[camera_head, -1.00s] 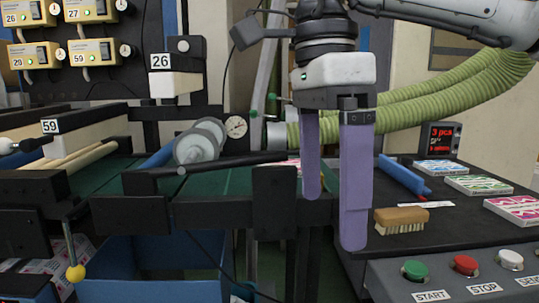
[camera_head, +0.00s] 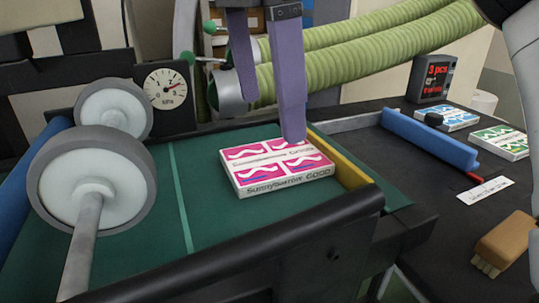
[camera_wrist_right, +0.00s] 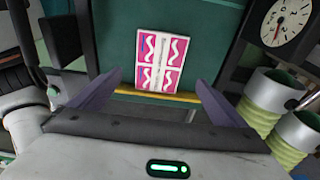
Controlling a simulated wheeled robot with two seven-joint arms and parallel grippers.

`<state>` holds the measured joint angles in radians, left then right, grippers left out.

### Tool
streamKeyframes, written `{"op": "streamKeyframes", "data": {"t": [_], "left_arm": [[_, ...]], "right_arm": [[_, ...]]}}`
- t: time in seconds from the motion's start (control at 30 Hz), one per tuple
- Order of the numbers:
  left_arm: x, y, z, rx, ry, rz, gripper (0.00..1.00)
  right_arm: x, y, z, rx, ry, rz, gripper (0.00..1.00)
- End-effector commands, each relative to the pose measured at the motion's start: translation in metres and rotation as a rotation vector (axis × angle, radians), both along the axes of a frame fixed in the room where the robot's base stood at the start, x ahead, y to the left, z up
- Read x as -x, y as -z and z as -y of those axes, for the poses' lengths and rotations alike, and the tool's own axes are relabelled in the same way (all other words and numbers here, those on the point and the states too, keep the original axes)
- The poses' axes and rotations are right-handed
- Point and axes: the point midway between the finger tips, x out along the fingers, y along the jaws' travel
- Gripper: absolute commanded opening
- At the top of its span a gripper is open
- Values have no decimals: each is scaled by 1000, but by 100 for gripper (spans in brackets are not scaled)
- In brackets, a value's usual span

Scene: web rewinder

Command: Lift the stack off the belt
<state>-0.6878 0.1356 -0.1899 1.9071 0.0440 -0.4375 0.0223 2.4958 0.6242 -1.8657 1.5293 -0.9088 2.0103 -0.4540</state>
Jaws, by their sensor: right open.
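The stack (camera_head: 268,166) is a flat pile with pink and white wavy print on top and lettering on its front side. It lies on the green belt (camera_head: 130,220), near the belt's right end by a yellow strip (camera_head: 343,162). My right gripper (camera_head: 268,118) has two purple fingers. It is open above the stack, and one finger overlaps the stack's far right part in the head view. In the right wrist view the stack (camera_wrist_right: 160,61) lies beyond and between the open fingertips. I cannot tell whether a finger touches it. My left gripper is not in view.
Grey-white rollers (camera_head: 92,180) stand at the left of the belt. A black bar (camera_head: 250,245) crosses the front. A dial gauge (camera_head: 166,85) and green hoses (camera_head: 370,50) are behind. At right are a blue rail (camera_head: 430,138), a brush (camera_head: 508,243) and other printed stacks (camera_head: 500,141).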

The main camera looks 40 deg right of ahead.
Motion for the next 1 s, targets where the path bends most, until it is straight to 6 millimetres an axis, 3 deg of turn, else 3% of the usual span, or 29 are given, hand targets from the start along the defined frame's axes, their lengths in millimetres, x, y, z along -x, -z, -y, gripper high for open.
{"op": "streamKeyframes", "data": {"t": [0.6,0.9,1.0], "left_arm": [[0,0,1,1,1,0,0],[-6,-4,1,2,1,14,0],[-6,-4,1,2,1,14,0]], "right_arm": [[6,63,6,-1,-1,-2,96],[6,67,7,0,2,2,96],[6,67,6,0,2,2,83]]}}
